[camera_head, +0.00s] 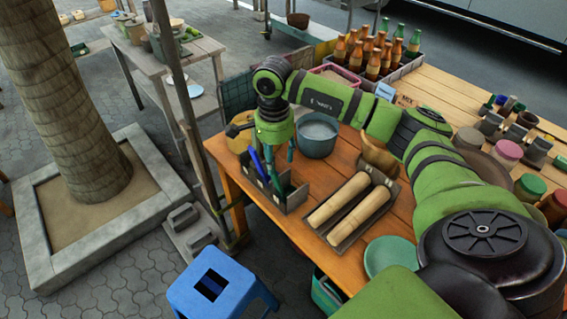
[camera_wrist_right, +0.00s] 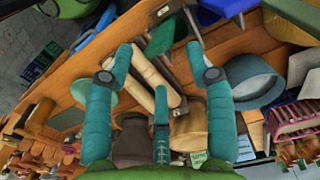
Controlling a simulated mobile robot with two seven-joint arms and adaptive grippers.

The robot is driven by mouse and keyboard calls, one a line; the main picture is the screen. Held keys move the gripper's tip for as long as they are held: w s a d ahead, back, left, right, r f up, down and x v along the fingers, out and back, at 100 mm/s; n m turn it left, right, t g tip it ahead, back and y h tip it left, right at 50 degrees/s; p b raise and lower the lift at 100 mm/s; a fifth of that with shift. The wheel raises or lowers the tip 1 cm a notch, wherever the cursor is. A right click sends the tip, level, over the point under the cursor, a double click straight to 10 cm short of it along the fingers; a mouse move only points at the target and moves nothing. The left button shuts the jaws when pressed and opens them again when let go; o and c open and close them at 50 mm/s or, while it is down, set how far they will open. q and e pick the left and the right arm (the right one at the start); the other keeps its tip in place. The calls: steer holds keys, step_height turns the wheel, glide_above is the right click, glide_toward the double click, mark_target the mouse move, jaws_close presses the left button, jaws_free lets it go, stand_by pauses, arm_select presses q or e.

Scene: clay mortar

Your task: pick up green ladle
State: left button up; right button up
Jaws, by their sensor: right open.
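A green ladle (camera_head: 278,182) appears to stand in a dark divided holder (camera_head: 297,198) at the table's left front corner; only a small dark green part shows. Blue utensils stand beside it in the same holder. My right gripper (camera_head: 277,156) hangs fingers down over the holder, close to the utensils. In the wrist view its fingers (camera_wrist_right: 160,58) are spread, with nothing held between them. A green piece (camera_wrist_right: 162,38) shows near the fingertips there; I cannot tell for sure that it is the ladle. My left gripper is not in view.
A grey-blue pot (camera_head: 318,136) stands just right of my right gripper. A tray (camera_head: 344,243) of wooden rolling pins and a green plate (camera_head: 390,256) lie nearer. Bottles (camera_head: 373,62) in a crate stand behind. A blue stool (camera_head: 210,284) stands off the table's front.

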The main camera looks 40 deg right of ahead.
steer(key=f, duration=0.1)
steer(key=f+p, duration=0.1)
steer(key=f, duration=0.1)
steer(key=f+p, duration=0.1)
steer(key=shift+w+a+f, duration=0.2)
steer(key=shift+w+a, duration=0.05)
steer(key=shift+w, duration=0.05)
steer(key=shift+f, duration=0.25)
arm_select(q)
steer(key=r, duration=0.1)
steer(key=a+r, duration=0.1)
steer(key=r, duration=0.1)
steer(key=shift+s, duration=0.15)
